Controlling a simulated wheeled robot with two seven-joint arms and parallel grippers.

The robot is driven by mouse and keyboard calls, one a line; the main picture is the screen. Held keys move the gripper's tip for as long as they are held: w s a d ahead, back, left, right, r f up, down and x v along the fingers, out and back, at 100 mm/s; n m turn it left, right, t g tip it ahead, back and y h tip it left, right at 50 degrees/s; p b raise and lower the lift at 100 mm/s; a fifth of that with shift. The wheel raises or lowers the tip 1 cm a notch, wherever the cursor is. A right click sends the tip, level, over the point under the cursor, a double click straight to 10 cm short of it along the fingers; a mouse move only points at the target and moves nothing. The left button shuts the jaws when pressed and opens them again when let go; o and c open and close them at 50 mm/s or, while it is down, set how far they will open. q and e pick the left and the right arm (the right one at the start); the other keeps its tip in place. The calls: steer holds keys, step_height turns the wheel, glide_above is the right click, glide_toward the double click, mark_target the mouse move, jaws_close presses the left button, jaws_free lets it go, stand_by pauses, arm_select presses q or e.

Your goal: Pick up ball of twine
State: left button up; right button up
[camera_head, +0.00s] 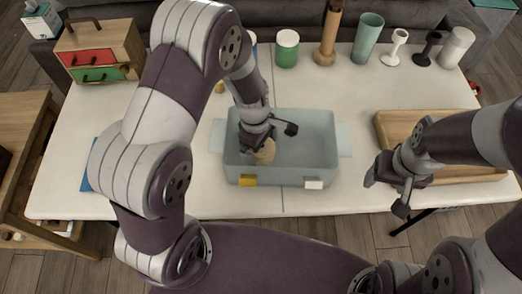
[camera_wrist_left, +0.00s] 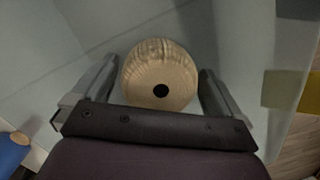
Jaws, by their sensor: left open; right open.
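The ball of twine (camera_head: 265,152) is a pale tan ball inside the blue-grey bin (camera_head: 310,150), at the bin's left side. My left gripper (camera_head: 268,146) reaches down into the bin over the ball and partly hides it. In the left wrist view the ball (camera_wrist_left: 160,76) sits between the two open fingers of my left gripper (camera_wrist_left: 158,85), with a dark round hole facing the camera. My right gripper (camera_head: 386,190) is open and empty at the table's front right.
A wooden tray (camera_head: 460,175) lies right of the bin, partly behind my right arm. Along the back of the white table (camera_head: 80,185) stand a small drawer box (camera_head: 100,55), a green jar (camera_head: 287,50), a teal cup (camera_head: 367,38) and goblets (camera_head: 396,46).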

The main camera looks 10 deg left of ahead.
arm_select(q)
steer(key=shift+w+d+f, duration=0.1)
steer(key=shift+d+f, duration=0.1)
steer(key=shift+f, duration=0.75)
steer(key=c, duration=1)
steer(key=shift+r, duration=0.1)
